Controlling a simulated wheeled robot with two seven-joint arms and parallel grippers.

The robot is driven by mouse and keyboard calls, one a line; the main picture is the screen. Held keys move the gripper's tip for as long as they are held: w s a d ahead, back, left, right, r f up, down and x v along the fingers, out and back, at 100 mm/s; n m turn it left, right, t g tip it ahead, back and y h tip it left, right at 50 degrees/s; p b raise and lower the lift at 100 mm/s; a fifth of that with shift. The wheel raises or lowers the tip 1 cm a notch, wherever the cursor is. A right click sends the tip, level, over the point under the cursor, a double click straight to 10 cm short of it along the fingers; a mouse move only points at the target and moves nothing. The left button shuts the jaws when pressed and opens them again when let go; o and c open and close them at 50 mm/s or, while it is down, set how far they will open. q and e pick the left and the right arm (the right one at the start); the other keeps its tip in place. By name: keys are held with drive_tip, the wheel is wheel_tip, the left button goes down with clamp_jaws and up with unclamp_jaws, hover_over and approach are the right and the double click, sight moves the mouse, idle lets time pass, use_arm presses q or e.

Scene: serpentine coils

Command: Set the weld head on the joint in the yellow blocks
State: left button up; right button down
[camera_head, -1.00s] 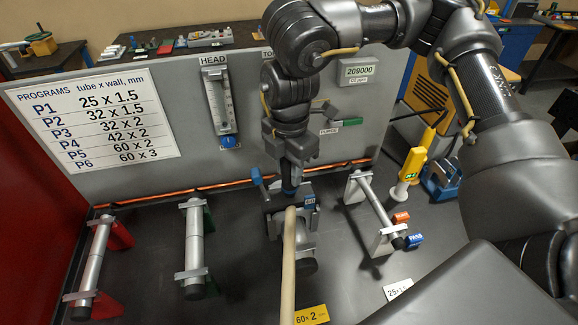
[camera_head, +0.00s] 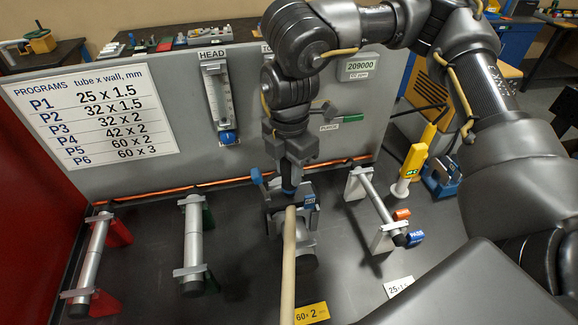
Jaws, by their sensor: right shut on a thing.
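The weld head (camera_head: 303,218) is a grey body with blue parts, at the third tube from the left. A beige hose (camera_head: 289,262) runs from it toward me. My right gripper (camera_head: 289,186) comes down from above and is shut on the weld head at its top. The dark grey end of the third tube (camera_head: 306,262) shows beside the hose. The head and hose hide the joint and most of that tube's support; I see no yellow block there. A yellow card (camera_head: 311,313) reading 60 x 2 lies in front. My left gripper is out of view.
Other tubes stand on red blocks (camera_head: 118,231) and green blocks (camera_head: 209,216) to the left, and on pale blocks (camera_head: 383,239) to the right. A grey panel (camera_head: 260,125) rises close behind the head. A yellow tool (camera_head: 413,162) stands at right.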

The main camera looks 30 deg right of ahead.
sight(289, 189)
drive_tip(key=shift+f+b, duration=0.85)
drive_tip(key=shift+f, duration=0.5)
idle(0.4)
